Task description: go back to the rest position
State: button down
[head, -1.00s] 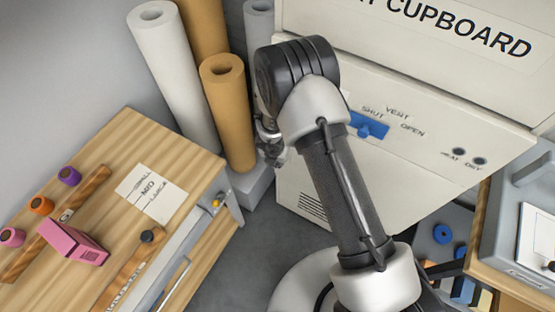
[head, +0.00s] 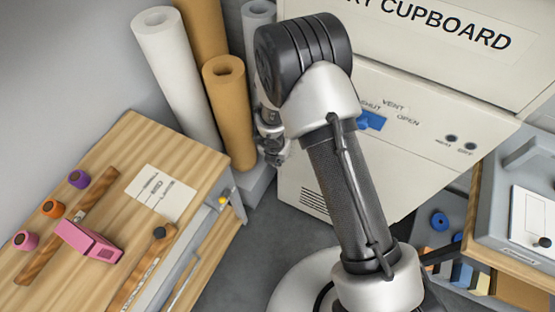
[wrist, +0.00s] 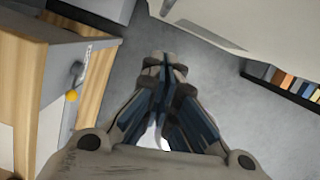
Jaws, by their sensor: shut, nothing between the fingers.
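My arm rises in the middle of the head view, its elbow high in front of the cupboard. My gripper shows in the wrist view (wrist: 165,75), pointing down over bare grey floor. Its fingers are together with nothing between them. In the head view only part of the wrist shows, left of my arm and beside the tan roll; the fingertips cannot be made out there.
A wooden bench (head: 120,160) with a pink block (head: 88,241) and small coloured rolls stands left. Upright rolls (head: 228,115) stand close behind my wrist. The cupboard (head: 420,75) with a blue vent slider (head: 371,121) is behind my arm. A tool table (head: 490,245) is right.

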jog(key=shift+p+v, duration=0.35)
jog(key=shift+v, duration=1.05)
jog(key=shift+s+a, duration=0.15)
jog(key=shift+a, duration=0.1)
jog(key=w+a+r+n+t+y+b, duration=0.1)
jog(key=w+r+n+t+y, duration=0.15)
jog(key=r+n, duration=0.65)
jog(key=w+a+r+n+t+y+b, duration=0.1)
jog(key=w+r+n+y+b, duration=0.3)
jog(key=r, duration=0.9)
jog(key=s+d+r+n+p, duration=0.1)
jog(key=s+d+r+n, duration=0.1)
jog(key=s+r+n, duration=0.45)
jog(key=s+d+r+n+g+h+b, duration=0.1)
jog(key=s+d+n+h, duration=0.2)
jog(key=s+d+n, duration=0.6)
jog(key=s+d+r+n+h+b, duration=0.1)
jog(key=s+d+n+h+b, duration=0.1)
jog(key=s+d+n, duration=0.7)
jog(key=s+n+h, duration=0.1)
jog(key=s, duration=0.4)
jog(key=shift+s+d+r+g, duration=0.15)
jog(key=shift+d+r+g, duration=0.1)
jog(key=shift+d+g, duration=0.1)
